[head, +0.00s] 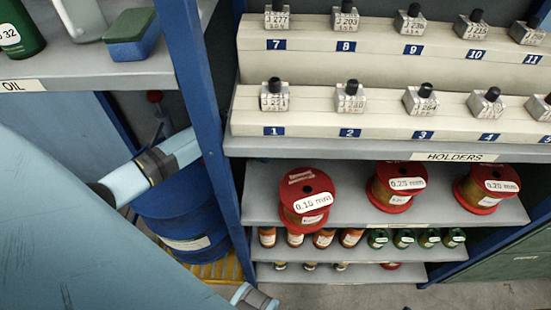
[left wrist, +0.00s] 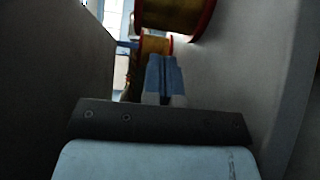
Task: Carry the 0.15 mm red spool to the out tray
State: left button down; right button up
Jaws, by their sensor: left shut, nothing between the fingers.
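The 0.15 mm red spool (head: 306,185) is on the shelf below the holders, leftmost in its row, with its white label facing me. In the picture its lower rim overlaps the shelf's front edge. My left gripper (left wrist: 162,65) shows in the left wrist view, with its blue fingers together and empty. A red-rimmed spool with golden wire (left wrist: 172,14) is above and past the fingers there, apart from them. Another spool (left wrist: 156,45) is farther off; no labels show on either. My left gripper's fingers cannot be made out in the head view. I see no out tray.
Two 0.25 mm spools (head: 397,186) (head: 487,187) stand to the right on the spool shelf (head: 350,213). Small bottles (head: 403,238) line the shelf below. Electrode holders (head: 350,97) stand above. A blue post (head: 199,110) and blue drum (head: 184,215) are at left.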

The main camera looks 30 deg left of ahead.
pick_arm(q)
jog(key=shift+v, duration=2)
